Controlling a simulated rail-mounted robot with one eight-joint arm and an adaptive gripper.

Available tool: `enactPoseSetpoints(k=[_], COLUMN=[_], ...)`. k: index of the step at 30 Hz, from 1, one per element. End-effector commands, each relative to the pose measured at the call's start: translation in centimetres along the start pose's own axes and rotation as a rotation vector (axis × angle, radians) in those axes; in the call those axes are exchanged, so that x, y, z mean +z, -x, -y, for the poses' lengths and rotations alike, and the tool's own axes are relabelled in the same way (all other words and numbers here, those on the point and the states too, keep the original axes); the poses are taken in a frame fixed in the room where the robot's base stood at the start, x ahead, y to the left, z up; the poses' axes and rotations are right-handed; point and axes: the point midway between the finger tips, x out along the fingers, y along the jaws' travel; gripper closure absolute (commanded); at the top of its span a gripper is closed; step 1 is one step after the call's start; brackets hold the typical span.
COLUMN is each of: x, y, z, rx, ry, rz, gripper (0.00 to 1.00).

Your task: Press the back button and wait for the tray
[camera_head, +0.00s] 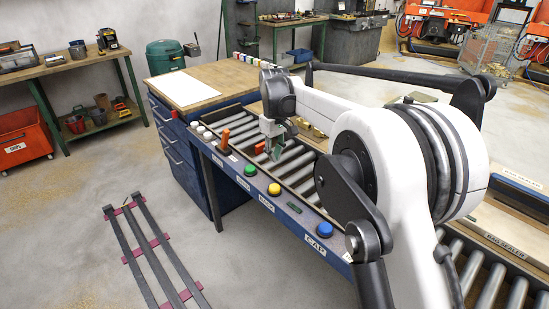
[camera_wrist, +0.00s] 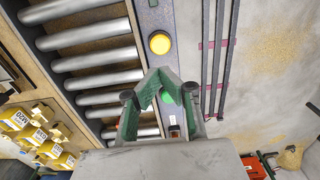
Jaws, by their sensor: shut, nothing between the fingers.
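Several coloured buttons sit on the blue rail along the conveyor's near edge. The yellow button (camera_head: 274,189) has a white label below it that seems to read BACK; it also shows in the wrist view (camera_wrist: 160,43). The green button (camera_head: 250,170) is to its upper left, and in the wrist view it shows partly hidden between the finger pads (camera_wrist: 168,97). The blue button (camera_head: 325,229) is farther right. My gripper (camera_head: 274,150) is shut and empty, with green fingers, above the conveyor just behind the buttons; it also shows in the wrist view (camera_wrist: 158,78). No tray is clearly identifiable.
The roller conveyor (camera_head: 290,160) runs behind the buttons. An orange handle (camera_head: 225,139) and white knobs stand at the rail's left end. A wooden-topped blue cabinet (camera_head: 215,82) is behind left. Floor in front is open except for a dark rail frame (camera_head: 155,250).

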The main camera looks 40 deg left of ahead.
Motion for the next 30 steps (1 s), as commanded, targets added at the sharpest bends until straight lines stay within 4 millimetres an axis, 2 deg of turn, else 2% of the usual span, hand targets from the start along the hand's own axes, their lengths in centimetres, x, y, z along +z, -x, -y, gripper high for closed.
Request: enactPoseSetpoints(k=[9, 15, 21, 30], x=[0.0, 0.0, 0.0, 0.0], y=[-6.1, -9.2, -11.0, -11.3], z=[0.0, 0.0, 0.0, 0.0], rx=[0.000, 0.000, 0.000, 0.000], ry=[0.000, 0.000, 0.000, 0.000], rz=[0.000, 0.000, 0.000, 0.000], gripper=[1.00, 1.00, 1.00, 1.00])
